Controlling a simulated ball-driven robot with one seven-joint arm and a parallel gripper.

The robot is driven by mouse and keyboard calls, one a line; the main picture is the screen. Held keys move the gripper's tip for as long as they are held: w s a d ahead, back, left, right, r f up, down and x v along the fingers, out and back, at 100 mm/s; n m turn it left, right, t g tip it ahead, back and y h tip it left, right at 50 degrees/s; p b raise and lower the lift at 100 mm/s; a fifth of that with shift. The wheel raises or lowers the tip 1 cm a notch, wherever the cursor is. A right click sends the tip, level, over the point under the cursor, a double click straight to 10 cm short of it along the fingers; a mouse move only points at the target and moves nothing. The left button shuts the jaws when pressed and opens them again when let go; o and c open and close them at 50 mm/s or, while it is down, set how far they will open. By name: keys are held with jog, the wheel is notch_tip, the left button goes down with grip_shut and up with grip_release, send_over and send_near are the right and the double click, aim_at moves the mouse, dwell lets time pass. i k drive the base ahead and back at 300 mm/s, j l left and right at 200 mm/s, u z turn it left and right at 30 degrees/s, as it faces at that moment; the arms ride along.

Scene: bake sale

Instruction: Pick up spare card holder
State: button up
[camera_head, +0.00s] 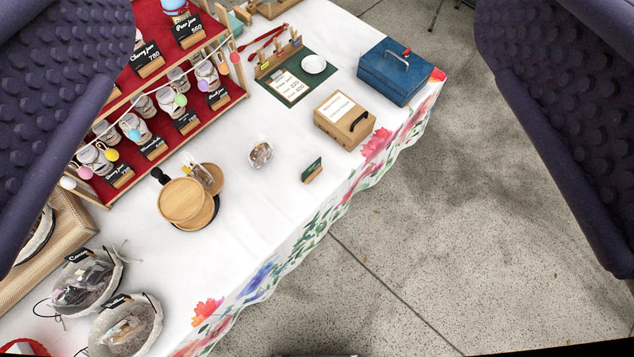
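A small card holder (312,170) stands on the white tablecloth near the table's front edge. It has a dark green card in a light wooden base, and it looks like the spare one. My gripper (305,85) is open, with its dark, bumpy fingers wide apart at the left and right edges of the view. Nothing is held between them. The card holder lies in the gap between the fingers as seen, well below and apart from them.
A clear wrapped treat (261,154) and round wooden boards (184,201) lie left of the holder. A wooden box (343,121) and a blue metal box (396,72) stand up and right. A red tiered jar shelf (150,75) is at left. Cloth around the holder is clear.

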aim_at(318, 170)
jog(key=i, duration=0.2)
jog(key=i+l+u, duration=0.25)
jog(key=i+u, duration=0.15)
jog(key=i, duration=0.15)
jog(key=i+l+u, duration=0.4)
jog(key=i+u, duration=0.15)
jog(key=u, duration=0.4)
